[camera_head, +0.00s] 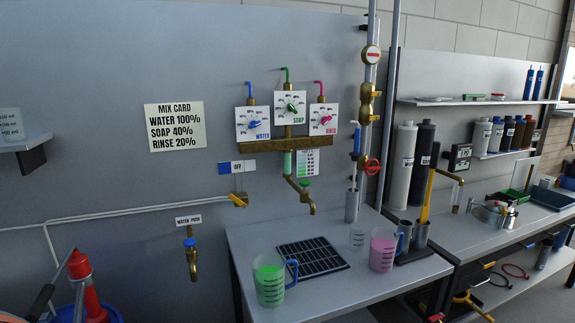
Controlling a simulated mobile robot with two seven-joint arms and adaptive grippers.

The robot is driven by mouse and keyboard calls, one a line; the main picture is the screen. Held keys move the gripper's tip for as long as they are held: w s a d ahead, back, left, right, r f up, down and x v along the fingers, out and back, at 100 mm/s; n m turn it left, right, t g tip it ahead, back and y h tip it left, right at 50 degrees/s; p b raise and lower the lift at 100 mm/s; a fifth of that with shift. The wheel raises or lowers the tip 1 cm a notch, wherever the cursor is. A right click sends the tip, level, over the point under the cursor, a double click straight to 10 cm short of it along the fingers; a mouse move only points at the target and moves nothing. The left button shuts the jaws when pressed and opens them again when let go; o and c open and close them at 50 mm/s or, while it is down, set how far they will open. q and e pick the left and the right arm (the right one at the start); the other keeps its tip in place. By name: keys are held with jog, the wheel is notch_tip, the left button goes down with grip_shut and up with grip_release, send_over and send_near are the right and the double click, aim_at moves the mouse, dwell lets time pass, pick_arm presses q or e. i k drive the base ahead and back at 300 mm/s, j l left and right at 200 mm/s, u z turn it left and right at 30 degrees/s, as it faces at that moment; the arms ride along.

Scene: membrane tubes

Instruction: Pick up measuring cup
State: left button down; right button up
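Several cups with measuring marks are in view. One with green liquid (269,284) and a blue handle stands upright at the front left of the bench. One with pink liquid (382,252) stands upright further back on the right of the bench, also with a blue handle. A small clear one (357,238) stands just left of the pink one. A clear graduated cup (10,123), cut off by the left edge, sits on a wall shelf. I cannot tell which one the task names. Neither of my grippers shows in the view.
A black drain grate (311,258) lies between the green and pink cups. A brass spout (309,203) hangs above the bench (345,297). A red object (85,290) and a blue tub are at lower left. A yellow-handled tool (427,197) stands right of the pink cup.

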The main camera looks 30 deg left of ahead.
aim_at(357, 237)
jog(key=i+l+u, duration=0.25)
jog(key=i+l, duration=0.15)
jog(key=i+l+u, duration=0.25)
jog(key=l, duration=0.3)
jog(key=i, duration=0.05)
